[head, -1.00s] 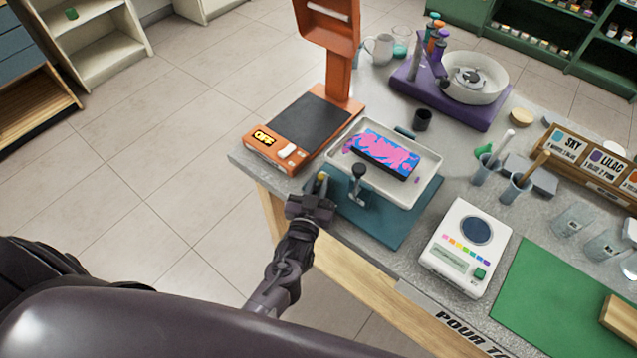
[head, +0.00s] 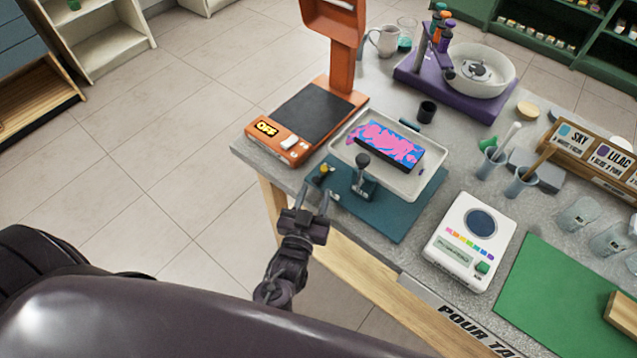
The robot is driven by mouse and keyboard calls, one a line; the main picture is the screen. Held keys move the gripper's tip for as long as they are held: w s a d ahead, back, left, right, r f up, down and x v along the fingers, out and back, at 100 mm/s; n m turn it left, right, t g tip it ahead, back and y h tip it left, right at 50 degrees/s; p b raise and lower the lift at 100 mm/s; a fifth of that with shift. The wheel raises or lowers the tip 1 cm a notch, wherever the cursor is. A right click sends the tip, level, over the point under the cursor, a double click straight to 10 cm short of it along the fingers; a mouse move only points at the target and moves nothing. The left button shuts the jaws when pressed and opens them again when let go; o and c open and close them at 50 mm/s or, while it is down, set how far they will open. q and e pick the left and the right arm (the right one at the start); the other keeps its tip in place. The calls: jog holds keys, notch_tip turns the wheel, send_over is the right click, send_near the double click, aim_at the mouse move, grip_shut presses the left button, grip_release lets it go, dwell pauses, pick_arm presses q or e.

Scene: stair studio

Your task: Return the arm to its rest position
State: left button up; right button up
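My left gripper (head: 314,194) is at the table's near left edge, just in front of the teal mat (head: 405,228). Its two fingers are apart with nothing between them. A small dark thing with a yellow part (head: 325,170) lies just beyond the fingertips, by the mat's left side; it is too small to name. My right gripper is not in view.
A pale tray (head: 432,178) with a handle holds a pink and blue painted block (head: 388,148). An orange press-like stand (head: 275,147) reading OFF is to its left. A white device (head: 468,243) stands right. Floor left of the table is clear.

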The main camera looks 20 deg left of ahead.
pick_arm(q)
jog(key=shift+s, duration=0.8)
